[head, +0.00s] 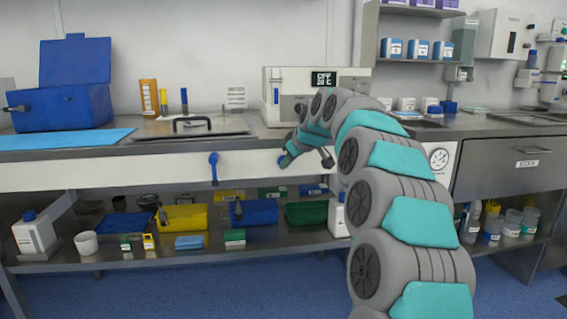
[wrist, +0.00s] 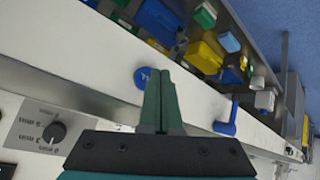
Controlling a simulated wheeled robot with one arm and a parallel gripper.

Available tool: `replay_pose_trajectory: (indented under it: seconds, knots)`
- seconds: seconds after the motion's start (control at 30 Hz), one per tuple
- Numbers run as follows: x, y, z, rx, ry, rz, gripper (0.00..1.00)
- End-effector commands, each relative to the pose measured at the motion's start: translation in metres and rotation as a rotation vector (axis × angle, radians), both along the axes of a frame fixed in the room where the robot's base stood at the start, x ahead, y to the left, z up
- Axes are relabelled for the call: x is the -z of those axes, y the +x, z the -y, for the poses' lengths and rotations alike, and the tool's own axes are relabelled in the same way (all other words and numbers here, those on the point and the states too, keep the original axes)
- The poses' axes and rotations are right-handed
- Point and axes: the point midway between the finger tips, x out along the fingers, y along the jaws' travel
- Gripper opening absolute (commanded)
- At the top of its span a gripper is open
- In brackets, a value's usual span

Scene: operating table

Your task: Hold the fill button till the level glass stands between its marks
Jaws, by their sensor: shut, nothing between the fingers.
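The round blue button (wrist: 142,77) with pale lettering sits on the white front panel in the wrist view. It also shows as a small blue spot in the head view (head: 283,161). My gripper (wrist: 160,72) is shut and empty, its tips just right of the button in the wrist view; I cannot tell whether they touch it. In the head view my gripper (head: 286,158) is at the panel beside the button. A narrow upright blue strip (head: 276,96), possibly the level glass, is on the left front of the white machine (head: 300,84). Its marks are too small to read.
A blue lever (head: 214,168) sticks out of the panel left of the button. A shelf below holds yellow (head: 182,218), blue and green bins. A dark rotary knob (wrist: 54,132) shows in the wrist view. A blue box (head: 62,106) stands on the counter.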

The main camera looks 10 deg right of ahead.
Motion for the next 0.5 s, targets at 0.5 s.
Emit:
replay_pose_trajectory:
  seconds: [0.5]
  knots:
    - [-0.0001,0.0078,-0.0004,-0.001,0.001,-0.001,0.00]
